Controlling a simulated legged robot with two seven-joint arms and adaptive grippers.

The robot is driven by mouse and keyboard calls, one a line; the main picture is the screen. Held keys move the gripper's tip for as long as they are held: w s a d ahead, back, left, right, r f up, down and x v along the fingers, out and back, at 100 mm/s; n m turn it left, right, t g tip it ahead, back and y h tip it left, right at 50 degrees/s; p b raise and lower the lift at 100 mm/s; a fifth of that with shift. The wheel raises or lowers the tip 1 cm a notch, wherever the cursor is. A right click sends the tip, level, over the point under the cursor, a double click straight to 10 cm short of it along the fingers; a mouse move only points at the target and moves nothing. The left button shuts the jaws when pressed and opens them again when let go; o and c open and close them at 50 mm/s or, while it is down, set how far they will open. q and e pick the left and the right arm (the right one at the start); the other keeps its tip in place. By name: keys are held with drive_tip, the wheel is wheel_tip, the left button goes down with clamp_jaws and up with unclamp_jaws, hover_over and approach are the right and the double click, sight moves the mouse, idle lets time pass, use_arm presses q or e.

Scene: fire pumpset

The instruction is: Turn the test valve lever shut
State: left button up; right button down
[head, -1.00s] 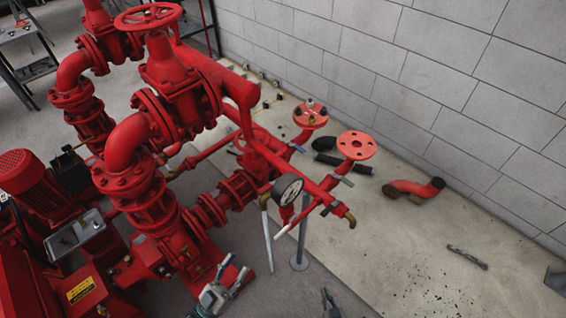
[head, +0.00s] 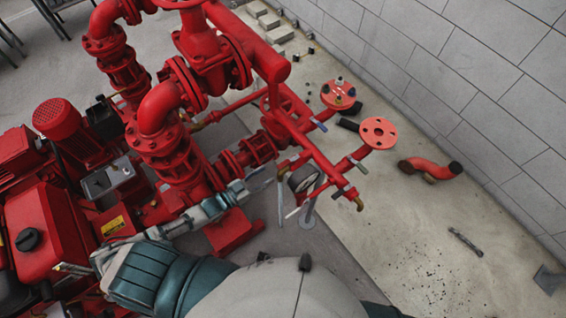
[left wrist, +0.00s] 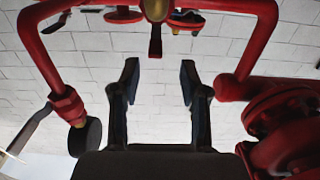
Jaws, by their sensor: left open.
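My left gripper (head: 268,178) is open and empty beside the red pipework, left of the pressure gauge (head: 303,179). In the left wrist view its two dark fingers (left wrist: 160,80) stand apart with only the wall between them. A lever with a pale grip (head: 294,211) hangs below the gauge; a thin pale-ended lever also shows at the left of the wrist view (left wrist: 27,132). A brass valve body with a short dark lever (left wrist: 155,42) sits beyond the fingertips. I cannot tell for sure which is the test valve lever. My right gripper is out of view.
Red pipes frame the gripper on both sides, with a flange (left wrist: 285,115) close on the right and the dark gauge body (left wrist: 85,137) on the left. Red flanged outlets (head: 378,132) stand near the block wall. A loose red elbow (head: 428,168) lies on the floor.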

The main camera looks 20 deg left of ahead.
sight(284, 164)
use_arm(q)
drive_tip(key=x, duration=0.6)
drive_tip(key=d+x, duration=0.1)
drive_tip(key=x, duration=0.2)
drive_tip(key=shift+s+r, duration=0.1)
drive_tip(key=shift+s, duration=0.2)
drive_tip(key=shift+a, duration=0.5)
drive_tip(key=shift+c, duration=0.9)
drive_tip(key=shift+a, duration=0.2)
clamp_jaws()
drive_tip(key=shift+s+d+r, duration=0.1)
drive_tip(key=shift+d+r, duration=0.1)
drive_tip(key=shift+d, duration=0.15)
